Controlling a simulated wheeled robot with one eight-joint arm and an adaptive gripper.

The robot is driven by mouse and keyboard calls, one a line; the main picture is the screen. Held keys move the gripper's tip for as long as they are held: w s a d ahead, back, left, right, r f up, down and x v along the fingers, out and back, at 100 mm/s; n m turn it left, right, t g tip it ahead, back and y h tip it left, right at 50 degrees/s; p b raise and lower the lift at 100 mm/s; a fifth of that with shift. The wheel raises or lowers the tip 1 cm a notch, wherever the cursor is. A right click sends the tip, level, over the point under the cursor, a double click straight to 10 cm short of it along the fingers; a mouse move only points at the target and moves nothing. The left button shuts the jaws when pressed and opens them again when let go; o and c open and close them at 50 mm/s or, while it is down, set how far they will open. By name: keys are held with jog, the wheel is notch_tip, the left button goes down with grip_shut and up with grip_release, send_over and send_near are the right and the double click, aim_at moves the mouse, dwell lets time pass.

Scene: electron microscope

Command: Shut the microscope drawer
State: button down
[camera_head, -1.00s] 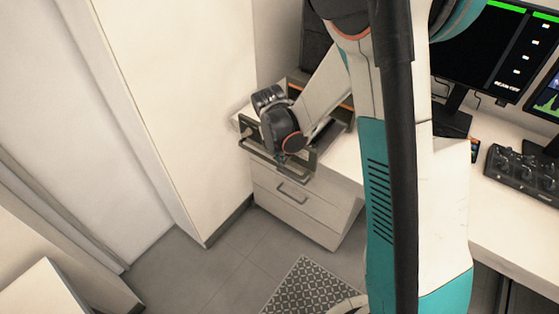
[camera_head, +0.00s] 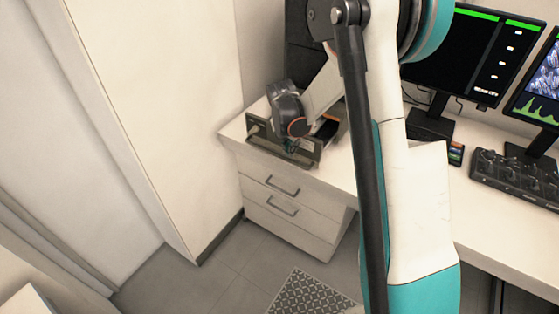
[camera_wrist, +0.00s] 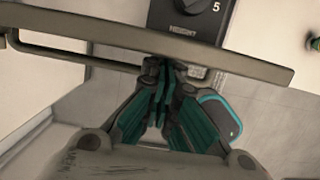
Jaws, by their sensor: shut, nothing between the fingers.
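The microscope drawer (camera_head: 308,154) is at the left end of the white desk in the head view, with a long bar handle (camera_head: 262,141) across its front. Its front lies close to the desk's front edge; my arm hides part of it. In the wrist view the bar handle (camera_wrist: 90,60) crosses the upper picture. My gripper (camera_wrist: 163,72) is shut and empty, its teal fingers together at the bar's lower edge; contact is likely but not certain. In the head view my gripper (camera_head: 291,146) is small and partly hidden at the handle.
Below the desk stands a white cabinet with closed drawers (camera_head: 290,215). A tall white wall panel (camera_head: 150,110) is at left. Monitors (camera_head: 470,60) and a control console (camera_head: 515,178) are at right. A dark panel marked HEIGHT (camera_wrist: 186,30) lies beyond the handle.

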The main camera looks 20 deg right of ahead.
jog(key=w+d, duration=0.3)
jog(key=d, duration=0.1)
jog(key=w+d, duration=0.3)
jog(key=d, duration=0.1)
jog(key=w+d, duration=0.3)
jog(key=d, duration=0.2)
jog(key=shift+w+p, duration=0.25)
jog(key=shift+p, duration=0.05)
jog(key=shift+a, duration=0.1)
